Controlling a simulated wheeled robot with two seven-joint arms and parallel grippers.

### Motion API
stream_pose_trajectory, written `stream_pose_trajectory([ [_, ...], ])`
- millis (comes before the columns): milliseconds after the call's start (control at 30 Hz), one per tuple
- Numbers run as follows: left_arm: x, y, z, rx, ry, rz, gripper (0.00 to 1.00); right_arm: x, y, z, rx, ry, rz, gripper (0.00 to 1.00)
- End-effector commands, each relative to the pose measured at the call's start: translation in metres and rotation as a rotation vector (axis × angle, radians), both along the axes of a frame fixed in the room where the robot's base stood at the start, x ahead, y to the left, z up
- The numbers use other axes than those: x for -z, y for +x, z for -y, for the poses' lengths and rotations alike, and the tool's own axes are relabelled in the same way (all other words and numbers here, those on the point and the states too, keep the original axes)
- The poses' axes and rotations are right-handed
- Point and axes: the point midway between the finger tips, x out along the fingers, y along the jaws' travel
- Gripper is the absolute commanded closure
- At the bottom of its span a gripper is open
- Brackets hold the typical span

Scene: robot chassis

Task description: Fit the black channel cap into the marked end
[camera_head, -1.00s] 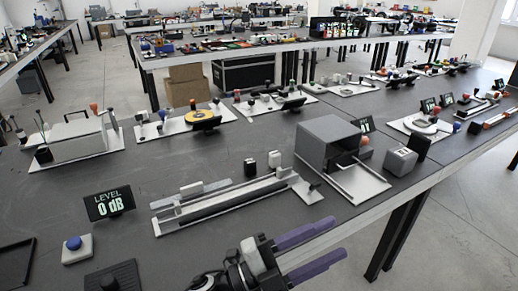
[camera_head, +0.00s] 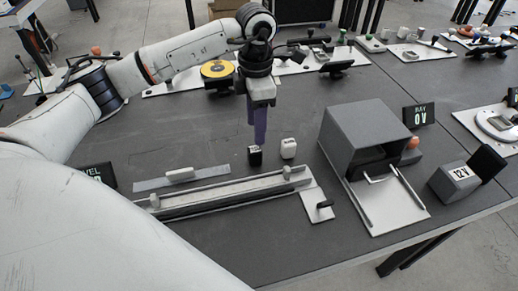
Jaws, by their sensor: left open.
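My left gripper (camera_head: 257,142) points straight down with purple fingers, open. It is just above and behind the small black cap (camera_head: 255,157), which stands upright on the table. The fingertips overlap the cap's top in the picture; I cannot tell whether they touch it. A similar white cap (camera_head: 288,149) stands to its right, apart from the gripper. The long channel (camera_head: 222,196) lies in front of both caps, with a small upright block near each end. My arm covers part of its left side. I cannot make out the end marking. My right gripper is not in view.
A grey open-fronted box (camera_head: 352,134) on a light base stands at right, beside a 12 V block (camera_head: 455,182). A small plate with a black lever (camera_head: 323,204) lies at the channel's right end. The table behind the caps is mostly clear.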

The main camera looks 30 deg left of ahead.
Motion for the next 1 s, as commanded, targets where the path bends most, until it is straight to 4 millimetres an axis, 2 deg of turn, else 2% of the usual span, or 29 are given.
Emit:
stream_pose_trajectory([
  [100,0.017,0.0,0.001,0.001,-0.002,-0.001,0.54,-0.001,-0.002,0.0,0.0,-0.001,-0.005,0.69],
  [267,0.028,-0.001,0.001,0.002,-0.004,0.0,0.54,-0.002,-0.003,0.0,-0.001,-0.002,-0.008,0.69],
  [600,0.072,-0.002,0.003,0.001,-0.007,0.001,0.54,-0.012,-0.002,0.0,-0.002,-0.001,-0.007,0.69],
  [867,0.077,-0.002,0.003,0.001,-0.006,0.003,0.54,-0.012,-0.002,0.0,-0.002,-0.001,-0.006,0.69],
  [1000,0.076,-0.002,0.003,0.001,-0.006,0.003,0.74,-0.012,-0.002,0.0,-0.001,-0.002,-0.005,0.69],
])
